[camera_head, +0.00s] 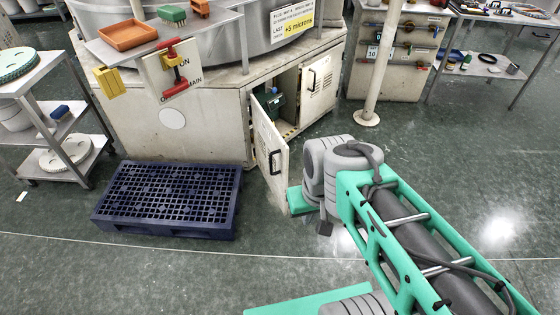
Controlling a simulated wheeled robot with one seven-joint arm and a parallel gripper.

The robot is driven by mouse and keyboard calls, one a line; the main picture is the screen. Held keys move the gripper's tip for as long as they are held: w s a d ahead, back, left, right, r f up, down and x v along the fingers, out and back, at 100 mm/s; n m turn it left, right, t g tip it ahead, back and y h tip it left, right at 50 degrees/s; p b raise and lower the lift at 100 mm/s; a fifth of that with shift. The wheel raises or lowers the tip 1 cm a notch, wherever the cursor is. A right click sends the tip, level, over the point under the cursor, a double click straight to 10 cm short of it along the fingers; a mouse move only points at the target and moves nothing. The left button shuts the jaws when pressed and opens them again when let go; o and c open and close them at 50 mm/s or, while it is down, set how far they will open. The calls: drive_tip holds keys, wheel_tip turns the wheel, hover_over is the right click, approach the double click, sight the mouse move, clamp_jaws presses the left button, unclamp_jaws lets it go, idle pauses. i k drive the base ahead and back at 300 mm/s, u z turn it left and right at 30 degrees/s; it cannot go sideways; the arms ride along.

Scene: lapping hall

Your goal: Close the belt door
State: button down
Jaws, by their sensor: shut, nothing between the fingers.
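A cream cabinet door (269,152) with a dark handle stands swung open from the base of the large round machine. It hangs at the left edge of an opening, where a green motor-like part (275,101) shows inside. A second cream door (317,84) with a handle sits to the right of the opening, looking closed or nearly so. No label naming the belt door is readable. My gripper (325,229) is shut and empty, just right of the open door's lower free edge. My wrist hides part of the floor there; contact with the door cannot be told.
A blue plastic pallet (170,198) lies on the floor left of the open door. A white post (377,65) stands behind my arm. The green floor at right is clear.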

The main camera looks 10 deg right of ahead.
sight(271, 150)
drive_tip(key=u, duration=0.15)
drive_tip(key=i, duration=0.65)
drive_tip(key=u, duration=0.95)
drive_tip(key=i, duration=0.55)
drive_tip(key=u, duration=0.5)
